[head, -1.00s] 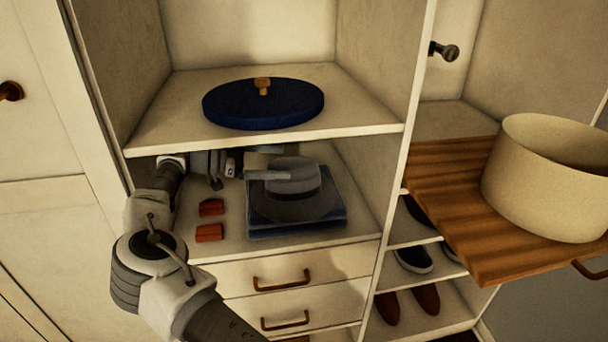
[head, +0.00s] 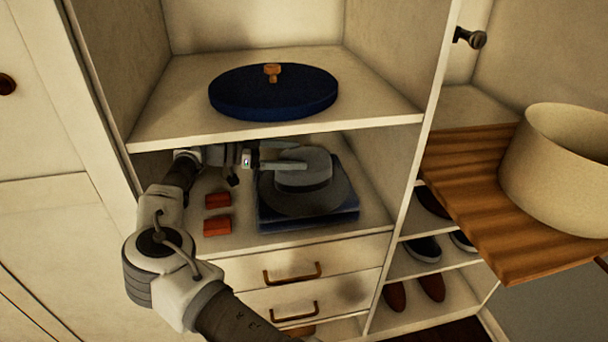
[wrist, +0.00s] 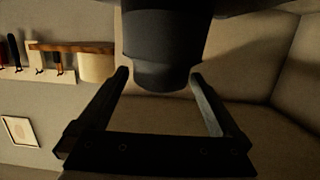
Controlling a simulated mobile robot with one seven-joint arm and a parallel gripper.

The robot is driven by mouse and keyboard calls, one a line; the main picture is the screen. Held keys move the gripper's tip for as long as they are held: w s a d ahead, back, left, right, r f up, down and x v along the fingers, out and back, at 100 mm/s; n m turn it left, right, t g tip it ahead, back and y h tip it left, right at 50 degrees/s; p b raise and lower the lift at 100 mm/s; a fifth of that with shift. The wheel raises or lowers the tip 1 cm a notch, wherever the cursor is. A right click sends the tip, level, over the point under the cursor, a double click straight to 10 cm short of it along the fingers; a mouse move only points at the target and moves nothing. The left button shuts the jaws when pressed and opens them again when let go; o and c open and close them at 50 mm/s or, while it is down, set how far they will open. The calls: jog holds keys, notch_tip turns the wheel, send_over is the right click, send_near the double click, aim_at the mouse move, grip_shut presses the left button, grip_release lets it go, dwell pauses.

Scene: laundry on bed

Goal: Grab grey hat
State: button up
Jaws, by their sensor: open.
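The grey hat (head: 325,198) sits brim down on a dark blue flat box (head: 345,221) on the lower shelf. Its dark crown (wrist: 165,50) fills the upper middle of the wrist view. My gripper (head: 303,156) reaches in from the left, under the upper shelf. It is open, with one finger on the near side of the crown and the other towards the far side. In the wrist view my gripper (wrist: 160,76) has its two fingertips on either side of the crown. I cannot tell whether they touch it.
The upper shelf (head: 180,122) is close above my gripper and bears a blue round lid (head: 300,105). Two small red boxes (head: 217,226) lie left of the hat. A wooden board (head: 475,215) with a beige round container (head: 555,185) juts out at the right.

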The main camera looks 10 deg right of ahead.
aim_at(304, 156)
jog(key=d, duration=0.1)
jog(key=d+f, duration=0.1)
jog(key=d, duration=0.1)
jog(key=shift+d, duration=0.15)
jog(key=shift+c, duration=0.2)
grip_shut()
